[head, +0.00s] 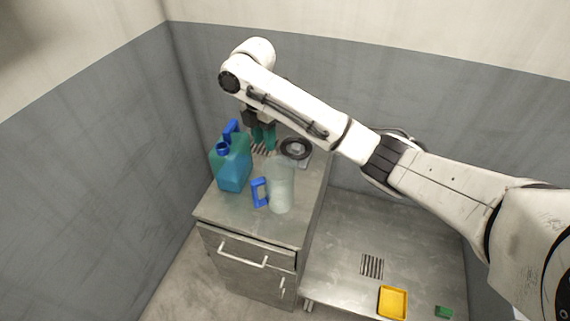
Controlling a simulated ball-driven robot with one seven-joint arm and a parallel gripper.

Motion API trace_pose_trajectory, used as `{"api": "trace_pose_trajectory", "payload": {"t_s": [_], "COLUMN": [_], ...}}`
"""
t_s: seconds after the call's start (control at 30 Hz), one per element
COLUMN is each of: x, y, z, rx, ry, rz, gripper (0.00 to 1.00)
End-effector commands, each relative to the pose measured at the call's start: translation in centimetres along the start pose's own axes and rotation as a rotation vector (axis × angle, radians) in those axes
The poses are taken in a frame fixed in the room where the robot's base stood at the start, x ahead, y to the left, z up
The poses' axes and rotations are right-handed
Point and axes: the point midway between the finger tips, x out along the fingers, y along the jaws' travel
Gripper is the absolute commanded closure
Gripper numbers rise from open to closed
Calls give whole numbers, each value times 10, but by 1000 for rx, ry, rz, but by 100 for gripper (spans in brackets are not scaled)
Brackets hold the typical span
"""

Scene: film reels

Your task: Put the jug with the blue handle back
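A clear jug (281,189) with a blue handle (260,192) stands upright on the metal cabinet top (233,213), near its front right. A teal canister (231,165) with blue liquid, a blue cap and a blue grip stands to its left. My gripper (263,139) points down over the back of the cabinet, behind the jug and apart from it. Its two green fingers look spread, with nothing visible between them. The fingertips are small in this view.
A dark ring-shaped object (296,148) sits behind the jug, right of my gripper. A slotted grate (261,149) lies under the gripper. A lower metal surface to the right holds another grate (372,266), a yellow tray (393,302) and a small green item (444,312). Grey walls close off the left and back.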

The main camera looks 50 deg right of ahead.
Motion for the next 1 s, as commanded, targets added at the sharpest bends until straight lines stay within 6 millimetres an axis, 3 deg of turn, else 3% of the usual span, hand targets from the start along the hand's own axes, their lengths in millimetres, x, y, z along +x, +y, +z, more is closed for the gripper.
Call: {"api": "trace_pose_trajectory", "payload": {"t_s": [0.13, 0.23, 0.4, 0.57, 0.7, 0.8, 1.0], "x": [1, 8, 31, 58, 88, 112, 158], "y": [1, 4, 6, -14, -50, -85, -174], "z": [-4, -27, -108, -177, -213, -226, -215], "rx": [2, 19, 141, 360, 589, 766, 1136], "ry": [5, 36, 161, 297, 377, 401, 348], "rz": [3, 27, 105, 144, 130, 105, 62], "gripper": [66, 66, 66, 66, 66, 66, 66]}}
